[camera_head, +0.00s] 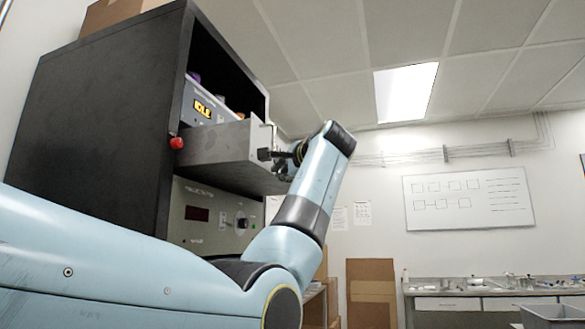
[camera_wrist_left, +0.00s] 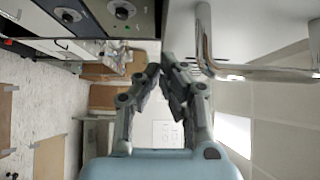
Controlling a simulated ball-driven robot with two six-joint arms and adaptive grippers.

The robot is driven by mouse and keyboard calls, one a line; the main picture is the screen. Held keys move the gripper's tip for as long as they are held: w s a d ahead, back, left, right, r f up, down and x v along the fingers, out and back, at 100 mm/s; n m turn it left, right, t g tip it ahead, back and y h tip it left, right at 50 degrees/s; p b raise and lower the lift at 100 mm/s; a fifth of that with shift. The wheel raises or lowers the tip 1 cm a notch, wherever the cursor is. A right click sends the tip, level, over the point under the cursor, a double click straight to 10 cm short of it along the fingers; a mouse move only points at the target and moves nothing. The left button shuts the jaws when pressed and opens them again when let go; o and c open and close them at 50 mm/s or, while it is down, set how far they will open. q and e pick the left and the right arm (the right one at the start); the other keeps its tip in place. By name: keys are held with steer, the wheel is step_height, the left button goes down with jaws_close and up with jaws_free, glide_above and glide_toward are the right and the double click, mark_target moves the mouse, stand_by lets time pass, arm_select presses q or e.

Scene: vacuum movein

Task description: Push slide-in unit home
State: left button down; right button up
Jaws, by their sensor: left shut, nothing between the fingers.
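The grey slide-in unit (camera_head: 215,145) sticks partly out of the black rack cabinet (camera_head: 95,130) in the head view, its front end well clear of the opening. My left gripper (camera_head: 276,154) is at the front of the unit, close to its dark handle parts. In the left wrist view the left gripper's fingers (camera_wrist_left: 161,70) are shut with nothing between them. A shiny metal handle (camera_wrist_left: 204,40) stands right beside the fingers; whether they touch it I cannot tell. My right gripper is not in view.
A red knob (camera_head: 176,143) is on the cabinet's front edge. A cardboard box (camera_head: 370,290) and a bench (camera_head: 470,290) stand at the back right.

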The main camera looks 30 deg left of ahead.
mark_target(210, 174)
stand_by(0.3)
arm_select(q)
steer(key=s+a+p, duration=0.1)
steer(key=a, duration=0.5)
steer(key=s+a+p, duration=0.2)
steer(key=a, duration=0.5)
steer(key=s+a+p, duration=0.1)
steer(key=s+a, duration=0.1)
steer(key=a, duration=0.5)
steer(key=shift+a, duration=0.2)
steer(key=shift+w, duration=0.1)
